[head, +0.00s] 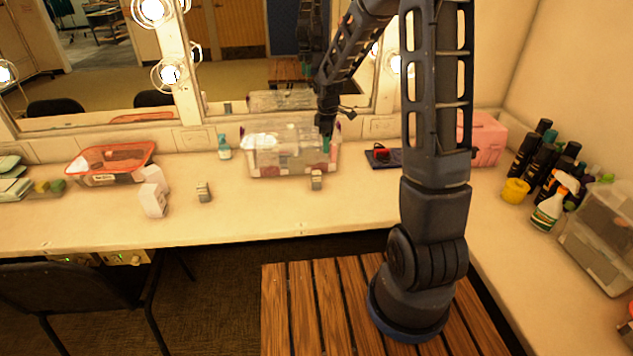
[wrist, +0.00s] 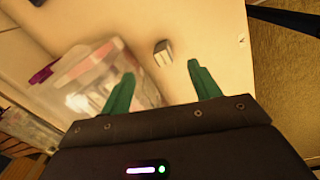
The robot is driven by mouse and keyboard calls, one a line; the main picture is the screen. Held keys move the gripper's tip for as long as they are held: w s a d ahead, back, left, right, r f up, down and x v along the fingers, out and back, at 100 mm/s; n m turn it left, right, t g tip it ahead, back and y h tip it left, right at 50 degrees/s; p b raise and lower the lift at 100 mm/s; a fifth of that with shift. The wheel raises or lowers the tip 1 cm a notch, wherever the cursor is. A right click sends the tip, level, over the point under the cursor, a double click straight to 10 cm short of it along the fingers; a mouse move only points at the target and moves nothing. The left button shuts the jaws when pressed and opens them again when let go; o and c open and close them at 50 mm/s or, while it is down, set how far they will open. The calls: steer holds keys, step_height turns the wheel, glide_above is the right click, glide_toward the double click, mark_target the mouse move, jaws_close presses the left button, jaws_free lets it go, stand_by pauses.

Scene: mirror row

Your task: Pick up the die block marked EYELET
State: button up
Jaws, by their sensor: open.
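Two small grey blocks stand on the counter in the head view, one (head: 204,192) left of centre and one (head: 316,179) in front of the clear box's right end. Both are too small for any EYELET marking to be read. My gripper (head: 327,143) is above the front right of the clear box, behind the right-hand block, with teal fingers pointing down. In the wrist view my gripper (wrist: 160,78) is open and empty. A grey block (wrist: 163,53), seemingly the right-hand one, shows beyond the fingertips, apart from them, its marking unreadable.
The clear plastic box (head: 262,157) stands close to the fingers and also shows in the wrist view (wrist: 88,84). White blocks (head: 153,199) and an orange-rimmed basket (head: 85,174) are left. Bottles (head: 530,155) crowd the right. The counter's front strip is clear.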

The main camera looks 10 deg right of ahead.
mark_target(316, 179)
steer(key=w+a+f+n, duration=0.1)
steer(key=f, duration=0.2)
steer(key=w+a+f+n, duration=0.1)
steer(key=f, duration=0.2)
steer(key=w+a+f, duration=0.1)
steer(key=f, duration=0.1)
steer(key=shift+a+f+n+g, duration=0.3)
steer(key=shift+f+n+g, duration=0.1)
steer(key=shift+s+f, duration=0.2)
steer(key=shift+f, duration=5.1)
steer(key=c, duration=1.2)
steer(key=shift+r, duration=0.15)
